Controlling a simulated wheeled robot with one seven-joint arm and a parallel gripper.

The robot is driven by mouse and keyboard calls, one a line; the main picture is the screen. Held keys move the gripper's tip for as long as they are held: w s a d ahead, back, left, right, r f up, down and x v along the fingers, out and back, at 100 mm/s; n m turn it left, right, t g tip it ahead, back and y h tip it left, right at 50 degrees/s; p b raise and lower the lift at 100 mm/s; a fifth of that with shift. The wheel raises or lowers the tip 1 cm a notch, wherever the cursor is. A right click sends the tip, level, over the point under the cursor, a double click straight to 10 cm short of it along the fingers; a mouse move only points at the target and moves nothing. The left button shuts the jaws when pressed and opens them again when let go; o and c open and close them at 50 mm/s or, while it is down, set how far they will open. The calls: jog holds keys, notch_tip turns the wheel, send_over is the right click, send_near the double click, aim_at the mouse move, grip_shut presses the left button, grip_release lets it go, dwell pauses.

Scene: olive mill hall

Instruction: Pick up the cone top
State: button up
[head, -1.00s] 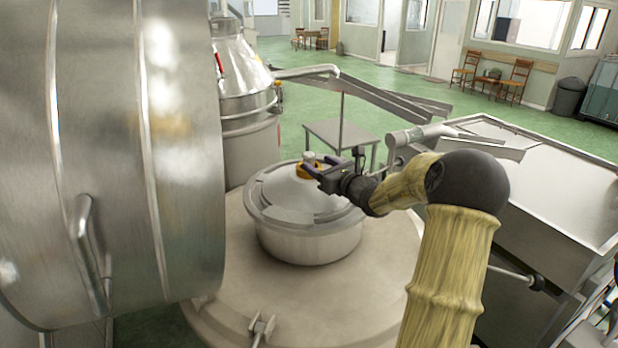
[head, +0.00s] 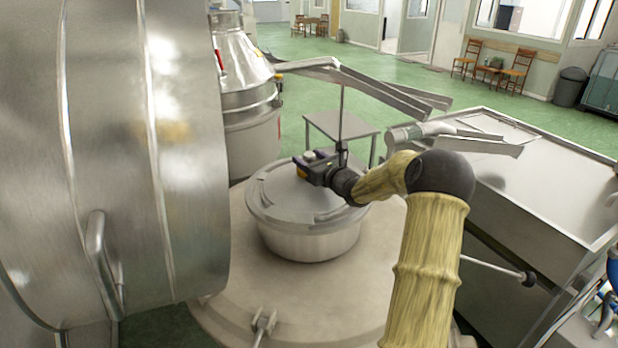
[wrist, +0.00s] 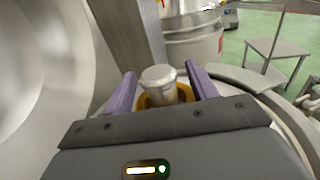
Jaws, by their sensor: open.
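The cone top is a round metal lid (head: 290,200) with a raised rim, on a short drum (head: 308,243) on the large tank. A small silver knob with a yellow-orange collar stands at its centre; the knob (wrist: 158,84) shows clearly in the wrist view. My gripper (head: 306,165) is at the knob. In the wrist view its two purple fingers (wrist: 160,90) are open, one on each side of the knob, with gaps visible. The head view partly hides the knob behind my gripper.
A large steel drum (head: 150,130) with a handle stands close on the left. A conical steel vessel (head: 245,90) is behind. A low metal table (head: 340,130) and a steel trough (head: 540,180) are at the right. Green floor (head: 420,85) lies open beyond.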

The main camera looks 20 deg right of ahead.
jog(key=shift+c, duration=0.4)
grip_shut()
dwell(1.3)
jog(key=shift+w+r, duration=0.1)
jog(key=shift+r, duration=0.05)
